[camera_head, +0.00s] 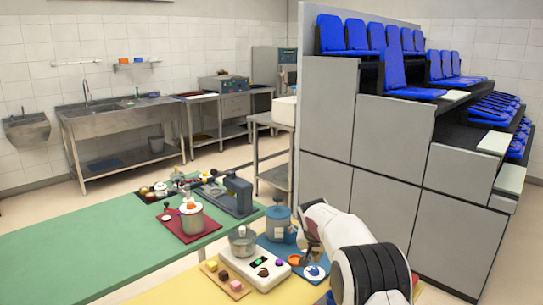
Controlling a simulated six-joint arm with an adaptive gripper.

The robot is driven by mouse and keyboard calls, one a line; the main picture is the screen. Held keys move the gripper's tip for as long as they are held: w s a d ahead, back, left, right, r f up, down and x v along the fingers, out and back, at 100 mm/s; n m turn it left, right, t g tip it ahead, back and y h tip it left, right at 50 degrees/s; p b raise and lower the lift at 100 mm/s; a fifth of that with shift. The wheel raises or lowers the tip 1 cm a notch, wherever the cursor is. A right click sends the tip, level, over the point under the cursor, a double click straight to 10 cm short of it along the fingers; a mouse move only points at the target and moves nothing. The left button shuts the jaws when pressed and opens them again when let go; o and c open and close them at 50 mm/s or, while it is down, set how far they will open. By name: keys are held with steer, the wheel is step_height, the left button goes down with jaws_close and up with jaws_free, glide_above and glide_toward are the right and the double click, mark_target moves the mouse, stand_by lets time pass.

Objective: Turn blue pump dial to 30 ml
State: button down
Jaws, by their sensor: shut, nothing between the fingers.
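A blue lidded container (278,222) with a white label, probably the blue pump, stands upright on a blue mat (268,246) at the near right of the tables. No dial with readable marks shows; it is too small or hidden behind my arm. My gripper (309,246) is the dark end of my white arm, just right of the container. It appears shut and empty, pointing down over the mat. I cannot tell whether it touches anything. A small blue and white round item (314,271) lies below my gripper.
A white scale-like device (262,270) with a metal pot (242,241) stands left of my gripper. A wooden board (225,282) holds small coloured blocks. A red mat with a pot (191,217) lies on the green table (100,250), whose left part is clear.

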mark_target(313, 276)
steer(key=shift+f, duration=0.15)
steer(key=shift+f, duration=3.35)
steer(key=shift+w, duration=0.35)
steer(key=shift+a+f, duration=0.1)
steer(key=shift+a, duration=0.15)
steer(key=shift+s+a, duration=0.1)
steer(key=shift+s, duration=0.25)
steer(key=shift+r, duration=0.2)
steer(key=shift+r, duration=2.9)
